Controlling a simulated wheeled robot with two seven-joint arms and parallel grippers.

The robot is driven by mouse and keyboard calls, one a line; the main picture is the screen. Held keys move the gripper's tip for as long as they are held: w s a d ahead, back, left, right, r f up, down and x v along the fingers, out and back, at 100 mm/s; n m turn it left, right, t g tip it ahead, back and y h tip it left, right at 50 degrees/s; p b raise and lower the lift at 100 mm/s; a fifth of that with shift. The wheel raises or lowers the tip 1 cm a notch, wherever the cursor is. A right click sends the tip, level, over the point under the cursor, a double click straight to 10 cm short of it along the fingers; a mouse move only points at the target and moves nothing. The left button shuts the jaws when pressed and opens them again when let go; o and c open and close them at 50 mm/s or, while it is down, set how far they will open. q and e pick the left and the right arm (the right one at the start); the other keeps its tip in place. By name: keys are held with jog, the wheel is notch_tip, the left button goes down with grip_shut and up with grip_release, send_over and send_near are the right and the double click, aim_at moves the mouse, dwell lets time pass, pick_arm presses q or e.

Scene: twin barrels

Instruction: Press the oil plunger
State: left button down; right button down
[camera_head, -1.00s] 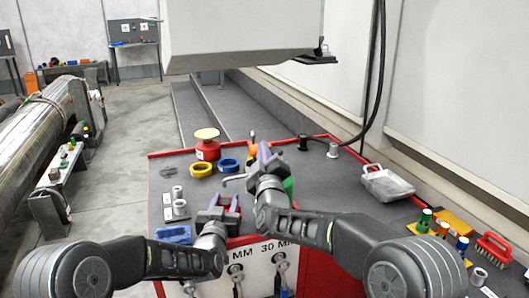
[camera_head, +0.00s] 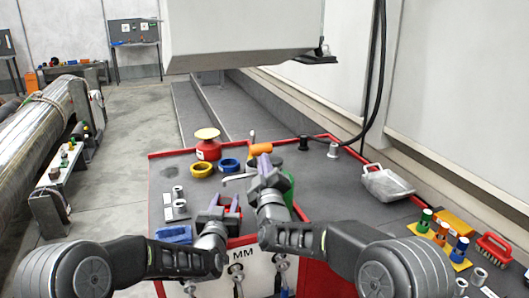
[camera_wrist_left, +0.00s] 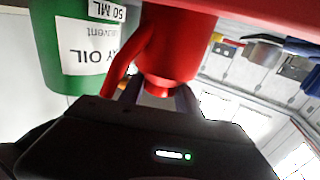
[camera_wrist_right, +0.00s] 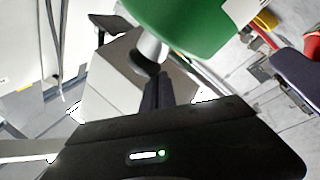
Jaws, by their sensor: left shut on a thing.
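A green can (camera_wrist_left: 72,45) with a white oil label fills the upper left of the left wrist view. In the head view only a green strip (camera_head: 289,184) shows behind my right gripper. My left gripper (camera_head: 226,202) is shut on a red part with a curved handle (camera_wrist_left: 168,45), close beside the green can. My right gripper (camera_head: 264,164) has its fingers together. In the right wrist view, its fingertips are at a pale grey round piece, likely the plunger (camera_wrist_right: 150,50), beside the green can (camera_wrist_right: 180,22). I cannot tell if they touch it.
A red can with a yellow top (camera_head: 207,147), a yellow ring (camera_head: 201,170) and a blue ring (camera_head: 229,165) stand at the back left of the red-edged table (camera_head: 335,205). The table's middle right is clear.

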pick_arm(q)
jog(key=shift+f, duration=0.1)
pick_arm(e)
jog(key=shift+f, duration=0.15)
jog(key=shift+w+a+r, duration=0.1)
jog(key=shift+a+r, duration=0.15)
jog(key=shift+r, duration=0.1)
jog(key=shift+s+a+r, duration=0.2)
jog(key=shift+a+r, duration=0.9)
jog(key=shift+a, duration=0.05)
jog(key=v, duration=0.9)
jog(key=shift+s, duration=0.2)
pick_arm(q)
jog(key=c, duration=0.8)
grip_release()
jog(key=shift+o, duration=0.2)
jog(key=shift+s, duration=0.1)
